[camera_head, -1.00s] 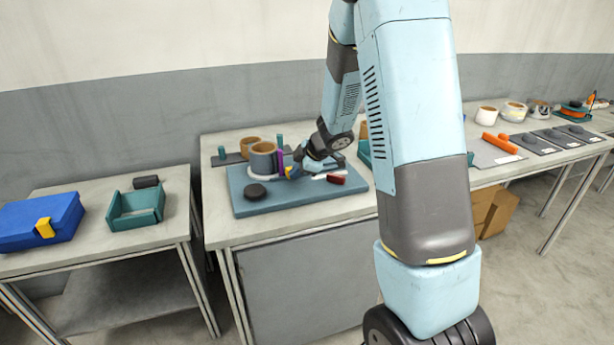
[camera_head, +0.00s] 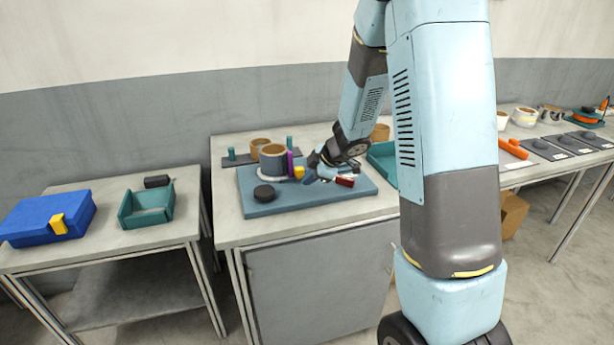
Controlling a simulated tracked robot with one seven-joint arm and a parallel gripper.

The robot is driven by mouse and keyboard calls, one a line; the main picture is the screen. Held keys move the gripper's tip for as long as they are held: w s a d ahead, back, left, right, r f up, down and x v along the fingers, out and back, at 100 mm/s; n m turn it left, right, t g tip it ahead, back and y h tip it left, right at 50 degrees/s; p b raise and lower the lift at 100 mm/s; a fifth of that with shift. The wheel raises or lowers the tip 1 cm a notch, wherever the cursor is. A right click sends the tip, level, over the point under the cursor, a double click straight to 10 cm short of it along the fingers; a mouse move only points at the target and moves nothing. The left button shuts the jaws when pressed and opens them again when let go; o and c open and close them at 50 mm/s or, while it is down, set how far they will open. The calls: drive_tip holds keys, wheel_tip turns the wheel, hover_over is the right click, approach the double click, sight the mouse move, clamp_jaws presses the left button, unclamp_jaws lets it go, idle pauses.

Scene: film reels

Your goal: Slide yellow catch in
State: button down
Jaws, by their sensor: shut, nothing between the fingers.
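A small yellow catch (camera_head: 299,172) stands beside a grey cylinder with a tan rim (camera_head: 273,163) on a blue-grey board (camera_head: 325,199). A purple upright piece (camera_head: 290,163) stands between them. My gripper (camera_head: 306,179) is shut and empty, low over the board just right of the yellow catch. I cannot tell whether its tips touch the catch. The catch's lower part and how it is seated are too small to make out. Another yellow piece (camera_head: 58,224), like a clasp, is on the front of a blue box (camera_head: 30,217) on the left table.
A teal tray (camera_head: 147,217) is on the left table. My forearm hides part of the bench's right side.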

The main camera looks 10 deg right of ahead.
drive_tip(key=s+d+r+m+t+h, duration=0.2)
drive_tip(key=s+d+r+m, duration=0.15)
drive_tip(key=r, duration=0.45)
drive_tip(key=s+d+r+m+t+h, duration=0.25)
drive_tip(key=d+r+m, duration=0.2)
drive_tip(key=r, duration=0.35)
drive_tip(key=s+d+r+m+t+h, duration=0.1)
drive_tip(key=s+d+r+m+h, duration=0.3)
drive_tip(key=r, duration=0.5)
drive_tip(key=s+a+m+g+y, duration=0.1)
drive_tip(key=s+a+m+g, duration=0.1)
drive_tip(key=s, duration=0.9)
drive_tip(key=s+a+f+m+g+y, duration=0.1)
drive_tip(key=s+a+m+g+y, duration=0.1)
drive_tip(key=s, duration=0.9)
drive_tip(key=shift+a+f+m+g, duration=0.25)
drive_tip(key=shift+a+m+g, duration=0.5)
drive_tip(key=shift+a, duration=0.45)
drive_tip(key=c, duration=1.8)
unclamp_jaws()
drive_tip(key=shift+s, duration=0.1)
drive_tip(key=shift+c, duration=0.2)
